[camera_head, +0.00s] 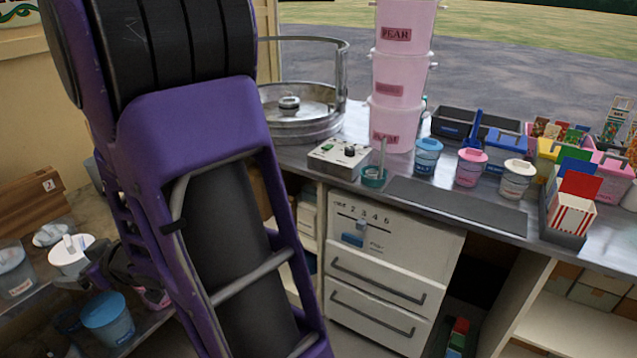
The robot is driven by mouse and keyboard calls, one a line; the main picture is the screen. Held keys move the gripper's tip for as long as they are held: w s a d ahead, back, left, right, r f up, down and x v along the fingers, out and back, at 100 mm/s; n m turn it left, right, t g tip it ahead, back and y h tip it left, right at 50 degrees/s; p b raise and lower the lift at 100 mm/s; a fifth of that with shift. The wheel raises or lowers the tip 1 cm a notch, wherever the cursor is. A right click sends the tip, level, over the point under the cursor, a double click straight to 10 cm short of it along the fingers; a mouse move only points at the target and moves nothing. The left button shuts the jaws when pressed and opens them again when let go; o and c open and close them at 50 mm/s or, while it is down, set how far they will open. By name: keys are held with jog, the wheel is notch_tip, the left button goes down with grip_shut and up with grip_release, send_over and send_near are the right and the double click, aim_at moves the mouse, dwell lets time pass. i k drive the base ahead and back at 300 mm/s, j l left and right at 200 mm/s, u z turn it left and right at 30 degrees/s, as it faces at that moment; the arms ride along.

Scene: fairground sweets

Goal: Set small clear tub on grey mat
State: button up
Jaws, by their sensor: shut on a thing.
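The grey mat (455,205) lies flat and bare along the front of the metal counter, right of centre. My gripper (84,266) is at the lower left, over the low shelf, far from the mat. It is shut on a small tub with a pale round top (70,248), which I take to be the small clear tub. The gripper and arm hide part of its body, and I cannot tell whether it is clear of the shelf.
A blue tub (108,320) and another clear tub (14,272) stand near the gripper. Behind the mat are blue, pink and white lidded tubs (427,157). A small green cup (373,177) stands left of the mat, a striped box (572,214) right of it. My arm hides the left-centre.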

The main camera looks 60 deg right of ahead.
aim_at(437, 198)
jog(key=k+l, duration=0.15)
jog(key=l, duration=0.2)
jog(key=k+l, duration=0.15)
jog(key=l, duration=0.15)
jog(key=l+z, duration=0.15)
jog(key=z, duration=0.2)
jog(key=k+l+z, duration=0.1)
jog(key=z, duration=0.3)
jog(key=l+z, duration=0.1)
jog(key=z, duration=0.45)
